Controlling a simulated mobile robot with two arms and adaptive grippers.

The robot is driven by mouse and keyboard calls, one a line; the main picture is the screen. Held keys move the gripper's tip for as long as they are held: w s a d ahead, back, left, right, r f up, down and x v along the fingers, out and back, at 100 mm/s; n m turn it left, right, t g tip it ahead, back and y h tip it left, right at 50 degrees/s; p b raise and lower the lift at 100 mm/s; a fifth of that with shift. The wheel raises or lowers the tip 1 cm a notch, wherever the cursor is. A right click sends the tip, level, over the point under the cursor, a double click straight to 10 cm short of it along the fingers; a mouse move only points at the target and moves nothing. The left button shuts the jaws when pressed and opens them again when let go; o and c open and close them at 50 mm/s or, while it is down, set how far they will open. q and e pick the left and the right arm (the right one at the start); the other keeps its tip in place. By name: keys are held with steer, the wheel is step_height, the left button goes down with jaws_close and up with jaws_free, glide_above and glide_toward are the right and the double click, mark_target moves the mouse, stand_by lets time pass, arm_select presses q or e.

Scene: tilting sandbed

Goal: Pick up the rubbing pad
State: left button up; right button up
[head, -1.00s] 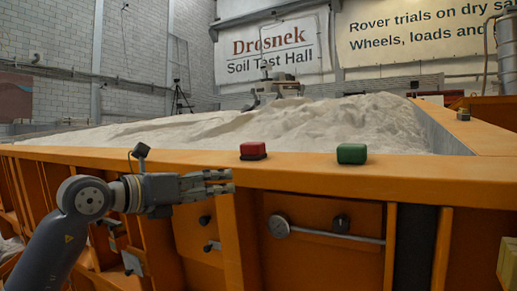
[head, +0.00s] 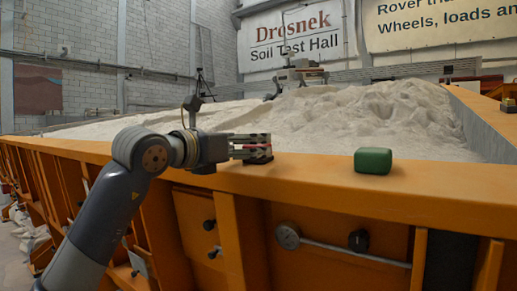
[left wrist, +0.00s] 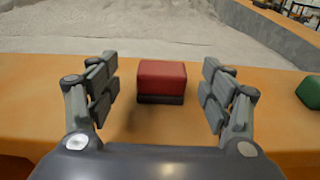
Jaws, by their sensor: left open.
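A red block with a dark underside, which looks like the rubbing pad (left wrist: 161,82), lies flat on the orange rim of the sandbed. In the left wrist view it sits between and slightly ahead of my left gripper's fingers, with a gap on both sides. My left gripper (head: 252,147) is open and level with the rim. In the head view its fingers hide most of the red block. A green block (head: 373,161) lies on the same rim farther right. It also shows at the right edge of the left wrist view (left wrist: 310,92). My right gripper is not in view.
The orange rim (head: 440,192) is bare between the red and green blocks. Pale sand (head: 380,115) fills the bed behind it, with a rover (head: 298,75) at the back. A rod and knobs (head: 357,240) stick out from the front wall below.

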mark_target(253, 145)
arm_select(q)
steer(key=p+x, duration=0.2)
steer(key=x, duration=0.1)
steer(key=shift+w+d+f, duration=0.1)
steer(key=shift+d, duration=0.15)
steer(key=shift+w+d+f, duration=0.1)
steer(key=shift+w+d, duration=0.1)
steer(key=shift+w, duration=0.1)
steer(key=shift+c, duration=0.3)
steer(key=c, duration=0.9)
steer(key=shift+c, duration=0.9)
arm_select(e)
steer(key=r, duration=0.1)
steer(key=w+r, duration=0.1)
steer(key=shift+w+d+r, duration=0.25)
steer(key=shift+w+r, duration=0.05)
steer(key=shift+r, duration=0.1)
